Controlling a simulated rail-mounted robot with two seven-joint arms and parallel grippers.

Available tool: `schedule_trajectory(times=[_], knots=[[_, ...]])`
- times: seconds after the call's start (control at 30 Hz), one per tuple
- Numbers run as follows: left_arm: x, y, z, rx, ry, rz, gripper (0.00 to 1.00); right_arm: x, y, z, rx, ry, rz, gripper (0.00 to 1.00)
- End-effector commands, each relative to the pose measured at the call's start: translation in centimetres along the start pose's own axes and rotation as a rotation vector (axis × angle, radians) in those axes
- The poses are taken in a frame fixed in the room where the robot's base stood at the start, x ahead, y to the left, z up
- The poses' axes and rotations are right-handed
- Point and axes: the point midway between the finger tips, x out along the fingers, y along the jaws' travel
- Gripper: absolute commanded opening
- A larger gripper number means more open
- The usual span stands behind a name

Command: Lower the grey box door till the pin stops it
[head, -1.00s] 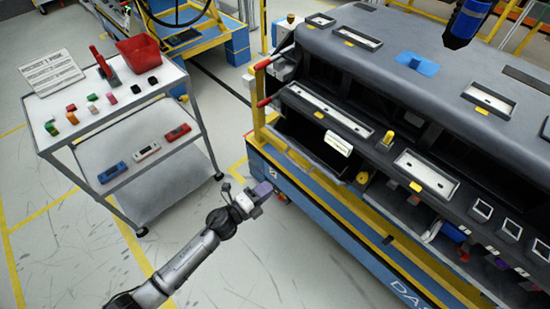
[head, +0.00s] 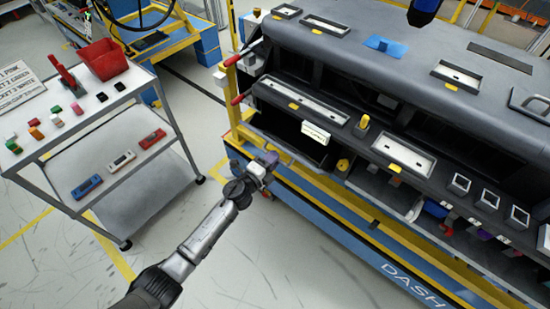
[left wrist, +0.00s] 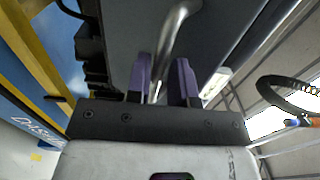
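The dashboard module (head: 440,150) fills the right of the head view, with a dark opening (head: 290,140) under its front ledge. My left gripper (head: 270,160) is at the left front of that opening. In the left wrist view its two purple fingers (left wrist: 162,85) stand apart. A bent silver bar (left wrist: 176,30), which looks like a handle, runs down between or just behind them; I cannot tell if they touch it. A grey panel (left wrist: 225,35) lies behind the bar. I cannot clearly make out the door or its pin in the head view.
A yellow frame (head: 238,125) with red handles edges the module's left end, above a blue base. A trolley (head: 110,115) with small parts stands left; the floor between is clear.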

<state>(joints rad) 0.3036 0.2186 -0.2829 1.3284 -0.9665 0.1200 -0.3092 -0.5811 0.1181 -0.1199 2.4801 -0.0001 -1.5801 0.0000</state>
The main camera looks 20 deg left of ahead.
Motion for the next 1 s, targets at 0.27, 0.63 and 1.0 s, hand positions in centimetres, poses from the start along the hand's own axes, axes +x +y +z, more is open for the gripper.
schedule_trajectory(times=[0.27,0.63,1.0], knots=[[1.21,0.03,-0.08,-0.001,0.001,0.001,0.22,0.26,-0.1,0.0,0.003,0.002,-0.002,0.43],[1.23,0.0,-0.07,0.0,0.001,0.0,0.11,0.25,-0.02,0.01,0.0,0.002,0.0,0.43],[1.26,-0.16,-0.07,0.0,0.002,-0.003,0.0,0.25,0.2,0.06,-0.007,0.001,0.006,0.43]])
